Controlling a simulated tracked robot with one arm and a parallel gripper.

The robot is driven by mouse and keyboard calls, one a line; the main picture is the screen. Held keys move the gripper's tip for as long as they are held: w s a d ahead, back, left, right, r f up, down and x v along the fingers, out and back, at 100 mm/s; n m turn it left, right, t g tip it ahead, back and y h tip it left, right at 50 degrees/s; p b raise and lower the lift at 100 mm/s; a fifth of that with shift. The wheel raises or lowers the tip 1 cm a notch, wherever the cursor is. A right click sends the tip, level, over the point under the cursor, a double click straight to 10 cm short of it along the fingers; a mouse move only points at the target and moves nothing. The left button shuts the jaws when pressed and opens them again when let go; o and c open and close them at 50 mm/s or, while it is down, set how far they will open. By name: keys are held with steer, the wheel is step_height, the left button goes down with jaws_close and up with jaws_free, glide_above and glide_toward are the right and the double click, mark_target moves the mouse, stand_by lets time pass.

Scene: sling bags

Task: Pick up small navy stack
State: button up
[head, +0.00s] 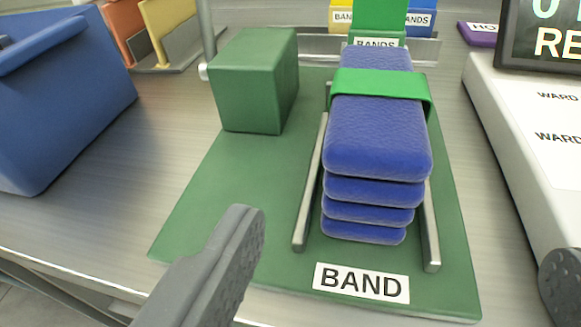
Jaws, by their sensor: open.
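A stack of several navy-blue padded pieces (375,145) lies on a green board (215,200), right of the middle of the head view. A bright green band (380,85) runs across its top toward the far end. The stack sits between two metal rails. My gripper (405,238) is open, with one dark grey finger at the lower left and the other at the lower right edge. The stack's near end shows between the fingers, and nothing is held. The fingers are nearer to the camera than the stack, and neither visibly touches it.
A green block (255,85) stands on the board left of the stack. A blue bin (60,100) is at far left. A white station (545,150) marked WARD and a dark display (545,40) are at right. Band holders (378,20) stand behind. Bare metal table lies left.

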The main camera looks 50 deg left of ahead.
mark_target(390, 164)
steer(key=b+x, duration=0.1)
steer(key=x, duration=0.6)
steer(key=shift+w+a+f, duration=0.1)
steer(key=shift+w+f, duration=0.05)
steer(key=shift+w+a, duration=0.4)
steer(key=shift+w, duration=0.2)
steer(key=b+x, duration=0.1)
steer(key=x, duration=0.3)
steer(key=shift+w+a+f+b, duration=0.15)
steer(key=shift+w+a+b, duration=0.1)
steer(key=shift+a+b, duration=0.05)
steer(key=shift+c, duration=0.3)
steer(key=c, duration=1.3)
steer(key=shift+o, duration=0.2)
